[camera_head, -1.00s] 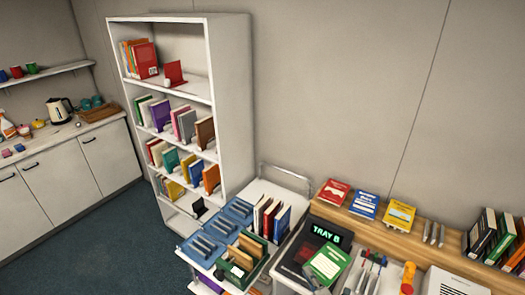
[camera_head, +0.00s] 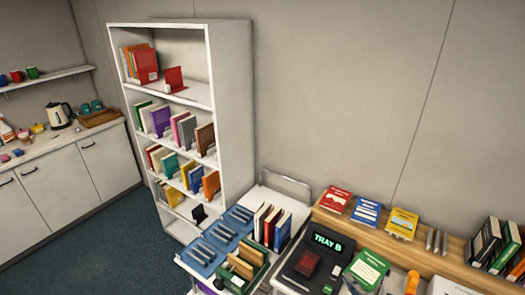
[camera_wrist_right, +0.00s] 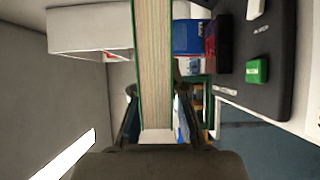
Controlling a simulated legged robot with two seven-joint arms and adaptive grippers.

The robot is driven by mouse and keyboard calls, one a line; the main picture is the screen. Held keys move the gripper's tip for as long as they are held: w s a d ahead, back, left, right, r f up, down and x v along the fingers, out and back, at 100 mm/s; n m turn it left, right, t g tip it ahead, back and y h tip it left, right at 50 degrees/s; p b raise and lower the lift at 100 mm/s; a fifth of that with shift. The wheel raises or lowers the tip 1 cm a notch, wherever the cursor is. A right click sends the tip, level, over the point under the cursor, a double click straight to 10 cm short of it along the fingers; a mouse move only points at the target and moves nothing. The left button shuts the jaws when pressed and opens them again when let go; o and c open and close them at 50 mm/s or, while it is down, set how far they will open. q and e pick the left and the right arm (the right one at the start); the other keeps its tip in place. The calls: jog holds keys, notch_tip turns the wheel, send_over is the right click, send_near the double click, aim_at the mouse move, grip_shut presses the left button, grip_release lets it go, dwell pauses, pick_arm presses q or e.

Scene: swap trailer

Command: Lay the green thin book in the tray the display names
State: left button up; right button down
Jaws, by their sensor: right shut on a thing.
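The green thin book (camera_head: 367,268), with a white label on its cover, is at the bottom right of the head view. My right gripper (camera_wrist_right: 157,98) is shut on it: in the wrist view the book (camera_wrist_right: 153,60) stands between the two fingers, page edges showing. The display (camera_head: 327,243) reads TRAY B in green letters. Several blue trays (camera_head: 222,236) with grey slats lie in a row on the white cart to the left. Their letters are too small to read. My left gripper is not in view.
A green crate (camera_head: 262,275) of books and a row of upright books (camera_head: 270,226) stand on the cart. The dark scanner box (camera_head: 290,270) lies between cart and book. A wooden ledge (camera_head: 425,245) with small books runs behind. A tall white bookcase (camera_head: 232,110) stands left.

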jog(key=s+a+r+m+t+h, duration=0.1)
jog(key=s+a+r+m+h, duration=0.2)
jog(key=s+a+r+h, duration=0.4)
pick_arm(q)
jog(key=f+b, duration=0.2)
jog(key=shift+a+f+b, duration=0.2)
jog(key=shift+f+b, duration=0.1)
pick_arm(e)
jog(key=shift+m+y, duration=0.4)
jog(key=shift+m, duration=0.1)
jog(key=a, duration=0.1)
jog(key=s+a, duration=0.1)
jog(key=a, duration=0.1)
jog(key=s+a, duration=0.1)
jog(key=shift+a+f, duration=0.2)
jog(key=shift+f, duration=0.15)
